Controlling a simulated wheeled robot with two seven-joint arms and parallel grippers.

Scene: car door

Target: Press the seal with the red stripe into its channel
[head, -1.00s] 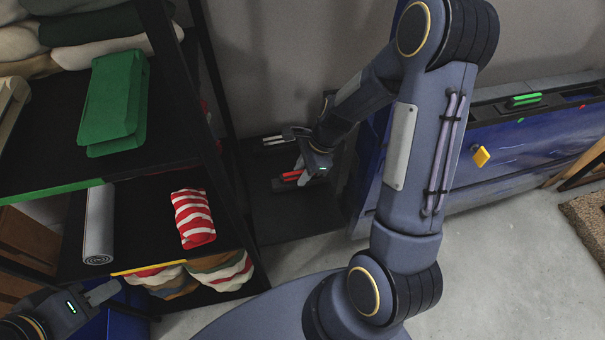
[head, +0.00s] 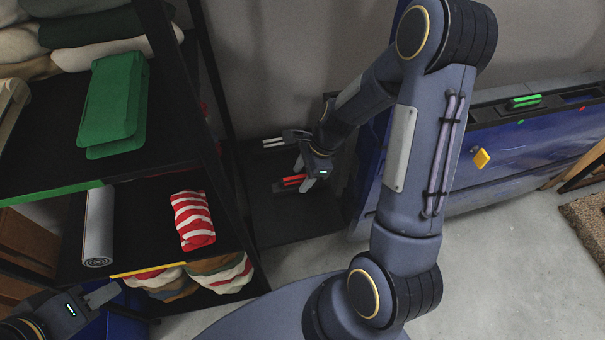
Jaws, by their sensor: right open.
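The seal with the red stripe (head: 288,182) is a small dark piece with red on top, lying on the low black stand between the shelf and the blue car door. My right gripper (head: 305,178) is open right beside it, fingers pointing down. Whether the fingers straddle the seal I cannot tell. The blue car door (head: 540,143) stands at the right, with a dark channel along its top edge.
A white-striped piece (head: 273,142) lies behind on the black stand (head: 290,225). A green-striped piece (head: 525,101) sits at the door's top. A black shelf with cloths and a green folded item (head: 113,100) fills the left. My right arm crosses before the door.

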